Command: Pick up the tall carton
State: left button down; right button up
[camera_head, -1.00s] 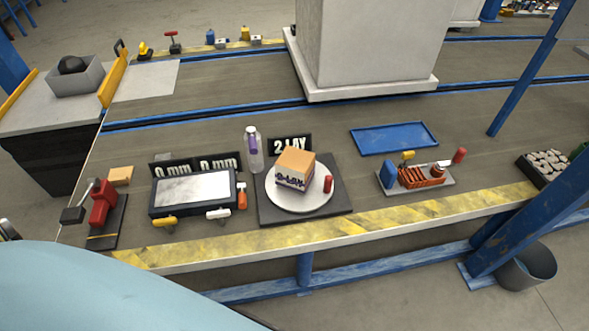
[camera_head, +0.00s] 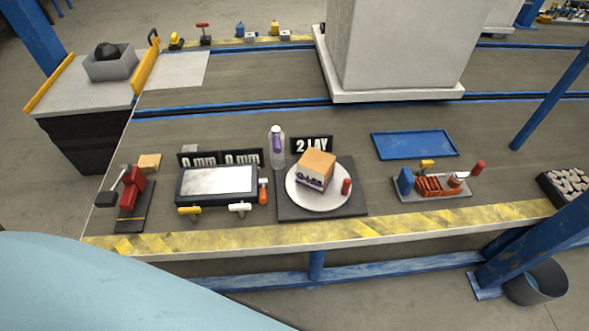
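A boxy carton (camera_head: 315,170) with a tan top and pale, purple-marked sides stands on a round white plate (camera_head: 300,198). The plate lies on a dark square base (camera_head: 350,206) near the middle of the table's front side. The carton looks about as wide as it is high, so I cannot tell whether it is the tall carton. No other clear carton shows on the table. Neither of my grippers is in view.
A flat device (camera_head: 217,185) lies left, a blue tray (camera_head: 415,144) right. A large pale block (camera_head: 395,45) stands behind.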

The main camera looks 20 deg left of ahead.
aim_at(315, 167)
jog(key=u, duration=3.05)
jog(key=k, duration=1.1)
jog(key=z, duration=1.05)
jog(key=i, duration=0.5)
